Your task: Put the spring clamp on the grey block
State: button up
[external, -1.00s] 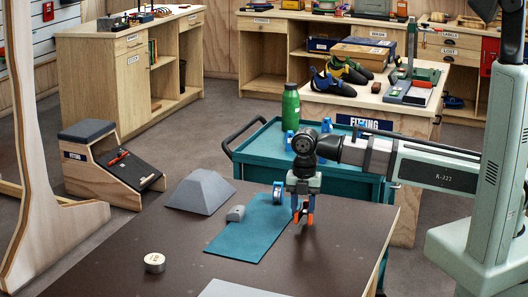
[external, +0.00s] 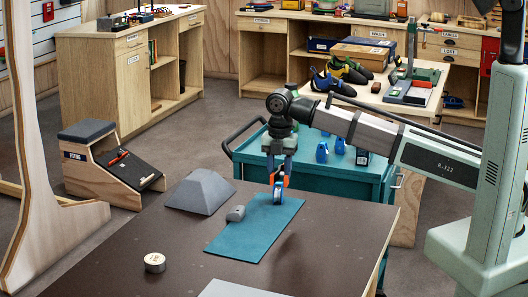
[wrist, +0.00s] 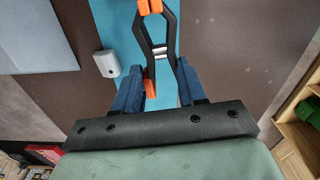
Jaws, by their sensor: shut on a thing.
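My gripper (external: 279,172) hangs above the blue-green mat (external: 240,243) and is shut on the spring clamp. In the wrist view the spring clamp (wrist: 158,48), black with orange ends, sits between the blue fingers of my gripper (wrist: 158,82). Its orange part (external: 286,180) shows beside the fingers in the external view. A large grey block with sloping sides (external: 200,191) stands on the dark table, left of the mat. A small rounded grey piece (external: 236,213) lies at the mat's left edge, left of my gripper; it also shows in the wrist view (wrist: 107,64). Which is the task's block is unclear.
A round tin (external: 154,263) stands on the table's front left, and a light grey sheet (external: 240,289) lies at the front edge. A teal trolley (external: 255,160) with blue items (external: 322,152) stands behind the table. The mat's front part is clear.

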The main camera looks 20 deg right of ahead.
notch_tip(320, 180, up, 7)
jog(key=m, duration=0.1)
send_over(196, 177)
jog(key=shift+w+f, duration=0.15)
jog(key=shift+f, duration=4.95)
jog(key=shift+f, duration=0.1)
jog(key=o, duration=1)
jog(key=shift+o, duration=0.2)
notch_tip(196, 177, up, 12)
